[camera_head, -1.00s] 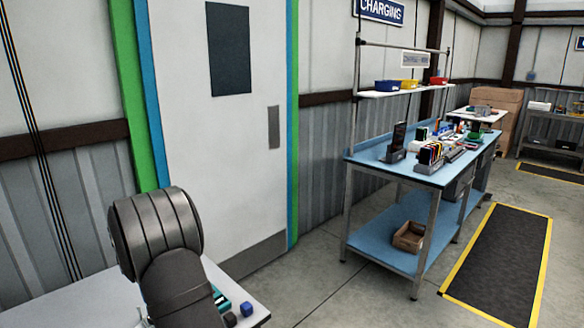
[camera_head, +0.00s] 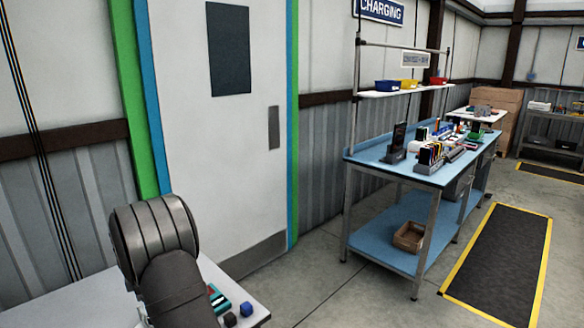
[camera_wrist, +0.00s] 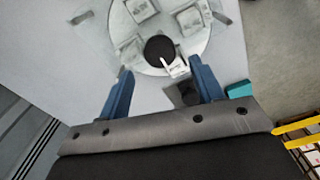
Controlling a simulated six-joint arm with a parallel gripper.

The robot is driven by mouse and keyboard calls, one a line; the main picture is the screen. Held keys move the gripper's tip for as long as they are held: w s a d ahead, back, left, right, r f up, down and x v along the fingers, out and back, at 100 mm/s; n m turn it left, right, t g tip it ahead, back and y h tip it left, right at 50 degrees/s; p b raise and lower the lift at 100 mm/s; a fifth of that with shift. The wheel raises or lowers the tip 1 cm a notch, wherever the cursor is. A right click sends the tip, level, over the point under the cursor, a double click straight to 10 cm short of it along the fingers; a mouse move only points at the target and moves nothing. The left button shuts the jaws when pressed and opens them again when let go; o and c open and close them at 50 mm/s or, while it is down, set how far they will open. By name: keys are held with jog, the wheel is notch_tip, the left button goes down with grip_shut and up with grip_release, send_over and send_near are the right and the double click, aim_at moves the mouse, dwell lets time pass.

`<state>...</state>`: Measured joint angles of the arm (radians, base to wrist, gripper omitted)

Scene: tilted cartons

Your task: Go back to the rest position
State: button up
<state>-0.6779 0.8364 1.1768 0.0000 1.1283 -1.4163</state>
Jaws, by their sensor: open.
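My gripper (camera_wrist: 160,76) shows in the wrist view as two blue fingers standing well apart, open, with nothing held between them. Beyond the fingers a round pale tray (camera_wrist: 192,48) lies on the light table (camera_wrist: 60,60). Several pale square pieces, one of them at the top (camera_wrist: 142,9), lie on it, with a dark round disc (camera_wrist: 159,49) and a small white item (camera_wrist: 177,67) near its lower edge. In the head view my arm hides most of the table, and the gripper itself is not visible there.
A teal item (camera_head: 218,298), a dark block (camera_head: 230,319) and a blue block (camera_head: 247,309) lie near the white table's (camera_head: 262,313) right edge. A blue workbench (camera_head: 400,172) with several items stands farther right. Open floor (camera_head: 325,275) lies between.

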notch_tip(320, 180, down, 4)
jog(key=shift+r, duration=0.15)
jog(key=shift+f, duration=0.4)
jog(key=m, duration=0.5)
jog(key=shift+r, duration=0.1)
jog(key=shift+m, duration=2.1)
jog(key=shift+o, duration=0.4)
